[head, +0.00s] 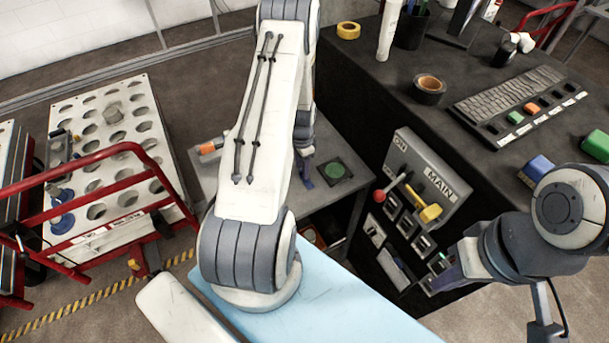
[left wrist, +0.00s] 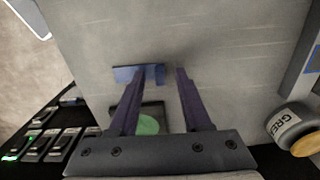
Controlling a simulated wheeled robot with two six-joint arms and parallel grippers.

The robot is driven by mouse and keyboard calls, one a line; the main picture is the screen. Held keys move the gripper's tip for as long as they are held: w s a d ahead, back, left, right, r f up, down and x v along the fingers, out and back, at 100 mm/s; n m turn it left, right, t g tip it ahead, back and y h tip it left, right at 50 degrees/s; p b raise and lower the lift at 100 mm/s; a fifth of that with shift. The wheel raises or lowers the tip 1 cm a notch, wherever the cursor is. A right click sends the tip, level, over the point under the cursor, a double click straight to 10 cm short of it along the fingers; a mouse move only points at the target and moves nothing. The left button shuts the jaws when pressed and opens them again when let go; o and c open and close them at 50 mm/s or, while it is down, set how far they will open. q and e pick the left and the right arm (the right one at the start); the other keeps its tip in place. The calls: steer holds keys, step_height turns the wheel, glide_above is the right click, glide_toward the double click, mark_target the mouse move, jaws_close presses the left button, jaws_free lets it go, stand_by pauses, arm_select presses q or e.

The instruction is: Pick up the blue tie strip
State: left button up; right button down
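The blue tie strip (left wrist: 128,74) lies flat on a grey table (left wrist: 215,45) in the left wrist view. My left gripper (left wrist: 168,72) is open there, with its two dark fingers pointing at the table. In the head view my left gripper (head: 306,174) is over the small grey table, partly behind my arm, and I cannot make out the strip clearly. My right gripper (head: 440,277) is low at the right, its fingers unclear.
A dark pad with a green disc (left wrist: 148,124) lies beside the strip. A grease container (left wrist: 285,125) stands at the right. A switch panel (head: 428,180) with red and yellow levers stands right of the table. A dark bench (head: 390,90) with a keyboard is behind it.

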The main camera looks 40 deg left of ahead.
arm_select(q)
jaws_close()
